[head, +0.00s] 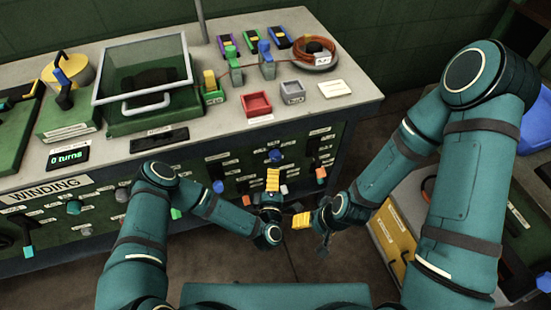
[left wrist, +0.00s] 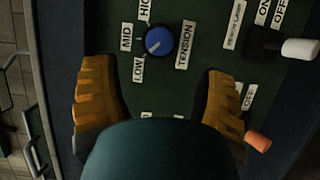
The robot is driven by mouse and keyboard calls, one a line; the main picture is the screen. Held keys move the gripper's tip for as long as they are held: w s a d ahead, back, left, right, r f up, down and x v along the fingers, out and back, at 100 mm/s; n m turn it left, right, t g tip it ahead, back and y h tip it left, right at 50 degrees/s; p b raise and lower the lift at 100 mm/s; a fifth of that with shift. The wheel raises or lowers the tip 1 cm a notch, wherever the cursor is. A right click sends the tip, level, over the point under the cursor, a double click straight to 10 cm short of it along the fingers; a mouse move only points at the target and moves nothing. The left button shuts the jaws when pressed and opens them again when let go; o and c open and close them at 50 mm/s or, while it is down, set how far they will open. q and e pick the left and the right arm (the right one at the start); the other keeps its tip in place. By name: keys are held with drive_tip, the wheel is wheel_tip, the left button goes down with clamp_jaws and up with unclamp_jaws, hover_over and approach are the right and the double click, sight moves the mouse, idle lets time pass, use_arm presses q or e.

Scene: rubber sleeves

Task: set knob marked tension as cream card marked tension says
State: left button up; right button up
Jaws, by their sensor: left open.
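The tension knob (left wrist: 158,41) is round and blue, on the dark green panel beside a label reading TENSION. Its pale pointer line aims down-left, toward the LOW label (left wrist: 138,68); MID and HIGH labels lie further round. In the head view the blue knob (head: 275,155) is on the bench front, just beyond my left gripper (head: 272,182). That gripper's yellow fingers are spread and empty, short of the knob in the left wrist view (left wrist: 157,85). A cream card (head: 334,88) lies on the bench top; its writing is too small to read. My right gripper (head: 302,220) is beside the left one.
A black switch with a white tip (left wrist: 290,48) and an orange-tipped lever (left wrist: 257,141) stand out near my left gripper. A red tray (head: 256,104) and a grey tray (head: 292,92) stand on the bench top. A yellow panel (head: 393,238) is at right.

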sight(276, 159)
use_arm(q)
drive_tip(key=w, duration=0.3)
drive_tip(key=w+b, duration=0.1)
drive_tip(key=w, duration=0.4)
drive_tip(key=shift+w+d, duration=0.35)
drive_tip(key=shift+c, duration=0.2)
drive_tip(key=c, duration=1.2)
